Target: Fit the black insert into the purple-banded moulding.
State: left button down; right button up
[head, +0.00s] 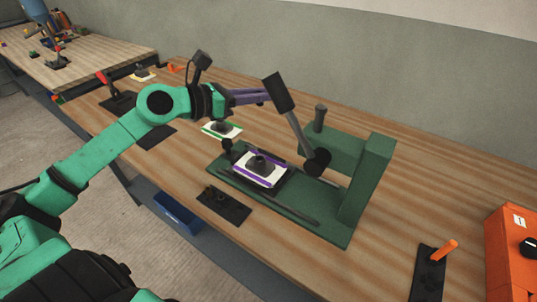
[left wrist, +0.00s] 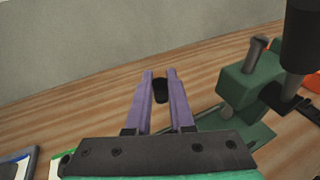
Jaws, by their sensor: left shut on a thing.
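The purple-banded moulding (head: 271,183) is a white plate with purple edges and a dark raised boss. It lies flat in a dark holder on the green press base (head: 305,217). My left gripper (head: 267,97) is above and behind it, beside the press lever's black grip (head: 279,91). In the left wrist view its purple fingers (left wrist: 160,85) are shut on a small black piece (left wrist: 160,92), which looks like the black insert. In the head view that piece is hidden, apparently behind the lever grip. My right gripper is not in view.
The lever rod (head: 299,128) slants between the gripper and the green press column (head: 366,180). A green-banded moulding (head: 222,130) lies behind the base. A black tray (head: 224,205) is in front. An orange box (head: 511,250) and an orange-handled tool (head: 441,253) stand at right.

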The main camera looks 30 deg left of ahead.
pick_arm(q)
send_over(259, 155)
jog(key=s, duration=0.1)
notch_tip(259, 155, down, 9)
jog(key=f, duration=0.6)
jog(key=f+b, duration=0.1)
jog(key=f, duration=0.2)
jog(key=shift+s+d+f, duration=0.1)
jog(key=shift+d+f, duration=0.1)
jog(key=shift+d, duration=0.15)
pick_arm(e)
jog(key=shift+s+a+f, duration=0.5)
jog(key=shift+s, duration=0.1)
pick_arm(q)
jog(key=c, duration=0.8)
grip_release()
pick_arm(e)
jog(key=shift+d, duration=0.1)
